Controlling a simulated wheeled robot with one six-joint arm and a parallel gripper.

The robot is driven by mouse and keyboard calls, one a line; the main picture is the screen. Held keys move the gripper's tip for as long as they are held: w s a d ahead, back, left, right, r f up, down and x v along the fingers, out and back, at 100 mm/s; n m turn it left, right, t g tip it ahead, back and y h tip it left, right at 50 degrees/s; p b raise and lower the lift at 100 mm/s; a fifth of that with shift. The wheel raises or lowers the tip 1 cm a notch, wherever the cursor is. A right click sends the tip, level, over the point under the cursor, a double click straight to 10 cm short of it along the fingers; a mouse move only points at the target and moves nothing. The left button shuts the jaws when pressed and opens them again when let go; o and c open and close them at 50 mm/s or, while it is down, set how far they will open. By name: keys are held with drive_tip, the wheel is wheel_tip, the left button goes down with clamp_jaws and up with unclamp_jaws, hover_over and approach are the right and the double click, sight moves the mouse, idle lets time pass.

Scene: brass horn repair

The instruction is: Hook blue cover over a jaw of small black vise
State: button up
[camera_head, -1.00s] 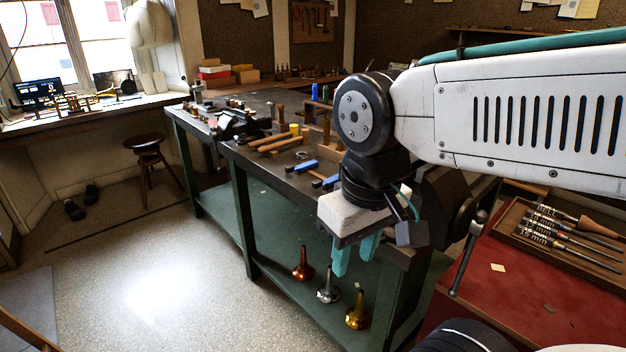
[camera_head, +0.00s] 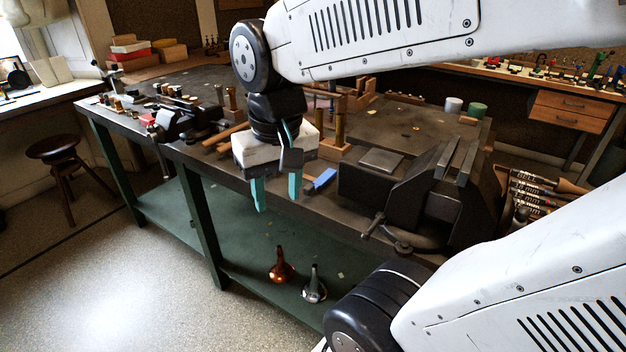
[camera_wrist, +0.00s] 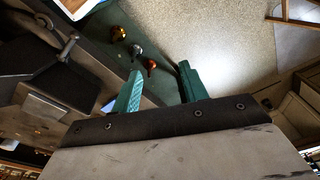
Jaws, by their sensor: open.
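A blue cover (camera_head: 322,180) lies on the front part of the dark bench top, just right of my gripper. The small black vise (camera_head: 185,120) is mounted at the bench's front edge, farther left; its jaws are too small to make out well. My gripper (camera_head: 277,190) points down with its two teal fingers apart and nothing between them. It hangs in front of the bench edge, apart from the cover. In the wrist view my gripper (camera_wrist: 160,85) also shows open and empty. My gripper's body hides part of the bench top behind it.
A large dark vise (camera_head: 440,190) stands on the bench to the right, its handle sticking out in front. Wooden-handled tools lie behind my gripper. Horn-like metal pieces (camera_head: 281,268) stand on the green lower shelf (camera_head: 235,255). The floor at left is clear around a stool (camera_head: 60,165).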

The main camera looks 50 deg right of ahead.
drive_tip(key=w+d+f+m, duration=0.3)
drive_tip(key=w+d+m, duration=0.45)
drive_tip(key=d, duration=0.25)
drive_tip(key=m+g, duration=0.1)
drive_tip(key=m, duration=0.4)
hover_over(312, 186)
wheel_tip(312, 186, down, 5)
drive_tip(key=shift+w+a+r, duration=0.1)
drive_tip(key=shift+a, duration=0.05)
drive_tip(key=shift+w+d+f+m, duration=0.1)
drive_tip(key=shift+d+f+m, duration=0.15)
drive_tip(key=shift+d+f, duration=0.45)
wheel_tip(312, 186, down, 7)
drive_tip(key=shift+w+a+r, duration=0.1)
drive_tip(key=shift+r, duration=0.1)
drive_tip(key=shift+f, duration=0.35)
drive_tip(key=shift+c, duration=0.3)
clamp_jaws()
